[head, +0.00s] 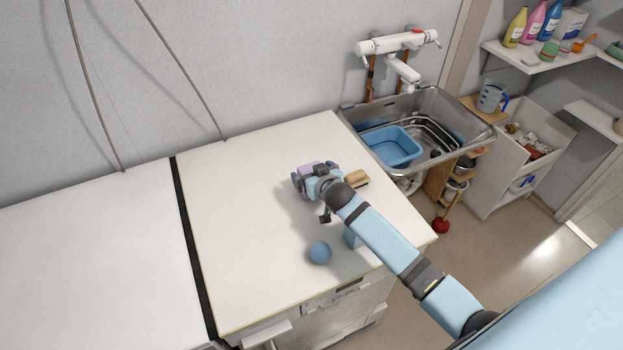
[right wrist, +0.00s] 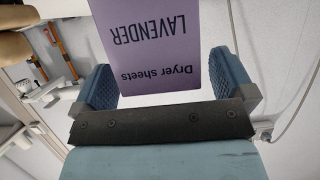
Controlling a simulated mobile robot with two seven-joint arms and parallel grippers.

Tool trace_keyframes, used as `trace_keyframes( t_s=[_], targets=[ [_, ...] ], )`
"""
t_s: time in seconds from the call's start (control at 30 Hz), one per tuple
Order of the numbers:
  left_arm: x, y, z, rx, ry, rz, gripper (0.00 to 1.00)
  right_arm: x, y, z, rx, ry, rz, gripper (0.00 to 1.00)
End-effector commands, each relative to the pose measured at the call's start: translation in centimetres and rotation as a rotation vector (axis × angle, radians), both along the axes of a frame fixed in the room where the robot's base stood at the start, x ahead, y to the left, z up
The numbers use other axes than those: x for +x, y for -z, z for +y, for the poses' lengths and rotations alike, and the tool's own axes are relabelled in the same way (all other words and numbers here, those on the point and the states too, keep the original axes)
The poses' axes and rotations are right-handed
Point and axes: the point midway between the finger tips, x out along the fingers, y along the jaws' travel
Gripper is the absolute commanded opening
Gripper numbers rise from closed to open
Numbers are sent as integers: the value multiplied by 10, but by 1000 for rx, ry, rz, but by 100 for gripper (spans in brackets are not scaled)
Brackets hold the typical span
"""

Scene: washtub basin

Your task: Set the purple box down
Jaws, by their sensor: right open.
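The purple box (head: 309,168) is on the white counter, largely covered by my right gripper in the head view. The right wrist view shows its lilac face (right wrist: 150,45), printed "Lavender" and "Dryer sheets", upside down in that picture. My right gripper (head: 306,180) is open around the box. Its two blue fingers stand on either side of the box, with a narrow gap at the right finger; at the left finger the gap is too small to judge. The box's underside is hidden in the head view. My left gripper is not in view.
A blue ball (head: 319,252) lies near the counter's front, below my right arm. A wooden brush-like block (head: 356,178) lies right of the gripper. The sink (head: 447,104) holds a blue basin (head: 392,146). The counter's left part (head: 225,215) is clear.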

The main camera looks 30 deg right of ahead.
Motion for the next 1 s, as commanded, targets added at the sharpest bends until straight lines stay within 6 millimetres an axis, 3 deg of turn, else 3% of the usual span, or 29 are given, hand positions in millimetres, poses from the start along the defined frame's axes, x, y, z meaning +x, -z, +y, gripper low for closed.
trace_keyframes(
  t_s=[0.13,0.37,0.6,0.67,1.0],
  targets=[
    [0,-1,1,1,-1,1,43,12,5,0,0,0,0,100],
    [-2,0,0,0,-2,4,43,12,6,0,0,0,0,100],
    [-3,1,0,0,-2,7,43,12,6,-1,0,0,0,45],
    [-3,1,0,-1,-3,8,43,12,6,-1,0,0,-1,41],
    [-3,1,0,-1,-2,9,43,12,-1,-1,0,-1,-3,41]
  ],
)
